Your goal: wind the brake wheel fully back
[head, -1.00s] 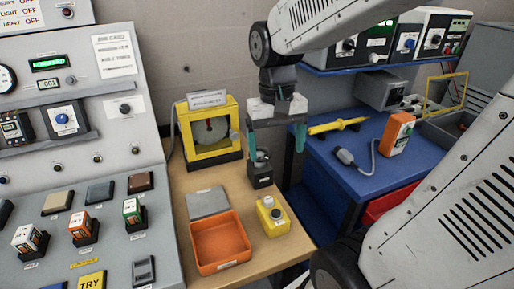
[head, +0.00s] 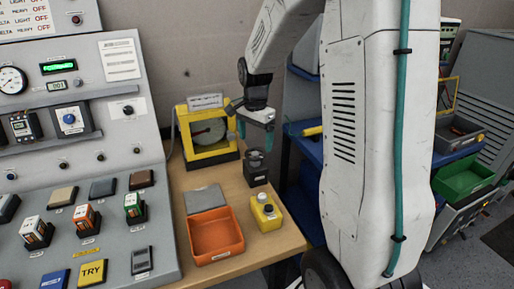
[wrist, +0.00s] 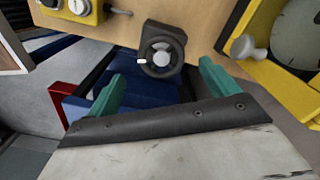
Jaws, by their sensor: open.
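A small dark block (head: 257,176) with a round wheel on top stands near the table's back right edge, and I take this to be the brake wheel. The wrist view shows the wheel (wrist: 162,52) as a dark ring with a pale hub and a white mark at its left. My gripper (head: 256,134) hangs just above it, its teal fingers apart. In the wrist view my gripper (wrist: 162,74) is empty, with the wheel lying beyond and between the fingertips, apparently untouched. The block's label is too small to read.
A yellow housing (head: 183,132) with a grey disc stands behind left of the block; its grey knob (wrist: 245,47) is near one finger. A yellow button box (head: 264,223), an orange tray (head: 240,240) and a grey plate (head: 206,199) lie in front. A blue bench (head: 304,187) is right.

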